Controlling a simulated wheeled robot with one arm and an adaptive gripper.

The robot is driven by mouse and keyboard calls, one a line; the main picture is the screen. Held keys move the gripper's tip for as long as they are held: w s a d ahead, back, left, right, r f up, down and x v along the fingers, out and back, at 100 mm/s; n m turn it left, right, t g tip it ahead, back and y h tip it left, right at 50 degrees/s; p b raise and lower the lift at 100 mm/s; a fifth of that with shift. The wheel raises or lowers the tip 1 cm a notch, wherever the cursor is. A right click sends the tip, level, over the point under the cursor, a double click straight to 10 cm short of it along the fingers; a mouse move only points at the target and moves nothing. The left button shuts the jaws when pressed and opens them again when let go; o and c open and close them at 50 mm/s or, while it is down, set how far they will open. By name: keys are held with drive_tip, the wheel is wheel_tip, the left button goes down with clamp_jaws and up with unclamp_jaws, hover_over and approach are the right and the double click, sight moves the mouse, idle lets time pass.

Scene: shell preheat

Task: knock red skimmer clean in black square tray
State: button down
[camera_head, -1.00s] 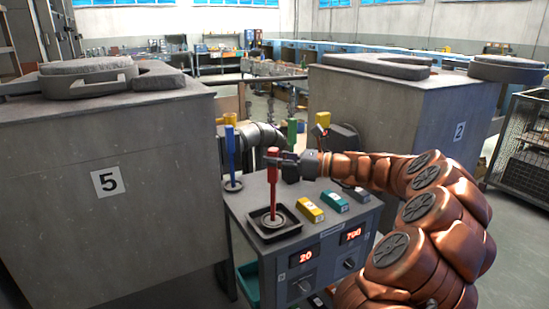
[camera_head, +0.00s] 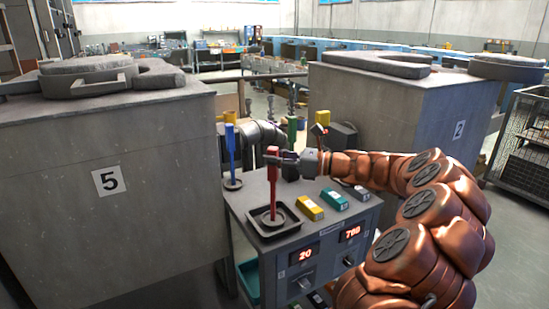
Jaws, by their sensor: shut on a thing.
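The red skimmer (camera_head: 273,186) stands upright with its lower end in the black square tray (camera_head: 291,230) on the grey cabinet. Its round foot shows inside the tray; whether it touches the tray floor I cannot tell. My gripper (camera_head: 279,157) reaches in from the right and is shut on the skimmer's upper handle. Its fingertips are small and partly merge with the handle in this view.
A blue skimmer (camera_head: 231,158) stands behind left on a round base. Yellow (camera_head: 309,207), teal (camera_head: 334,199) and grey (camera_head: 357,191) blocks lie right of the tray. Green (camera_head: 292,133) and yellow (camera_head: 323,121) handles stand behind. Large grey furnaces 5 (camera_head: 140,210) and 2 (camera_head: 425,120) flank the cabinet.

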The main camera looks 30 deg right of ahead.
drive_tip(key=shift+r+p, duration=4)
drive_tip(key=shift+r, duration=0.15)
